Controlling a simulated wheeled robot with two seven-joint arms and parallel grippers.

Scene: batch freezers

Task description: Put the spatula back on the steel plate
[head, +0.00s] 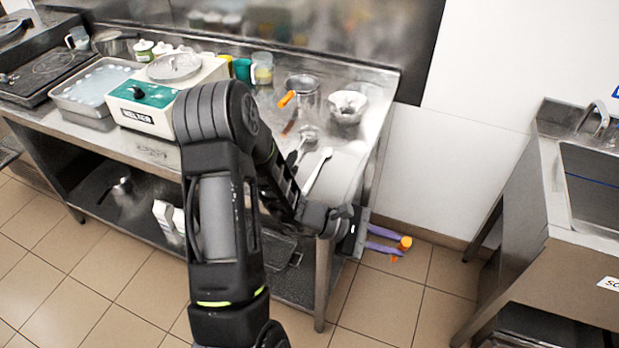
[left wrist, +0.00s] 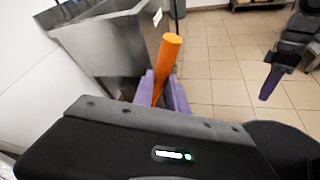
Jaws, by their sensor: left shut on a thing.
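My left gripper (head: 385,248) has purple fingers and is out past the right end of the steel table, above the floor. It is shut on an orange piece, seemingly the spatula's handle (head: 405,242). In the left wrist view the orange handle (left wrist: 169,58) stands up, tilted, between the purple fingers (left wrist: 160,92); its lower part is hidden. A flat, paler grey area, perhaps the steel plate (head: 342,178), shows on the table's right end; my arm partly covers it. My right gripper (left wrist: 268,84) shows at the right of the left wrist view; its opening cannot be told.
A white utensil (head: 317,171) lies on the table's right end. Behind it stand a steel pot (head: 302,86) with an orange handle beside it and a white bowl (head: 347,106). A scale-like machine (head: 142,105) is further left. A sink unit (head: 585,190) stands right, across open floor.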

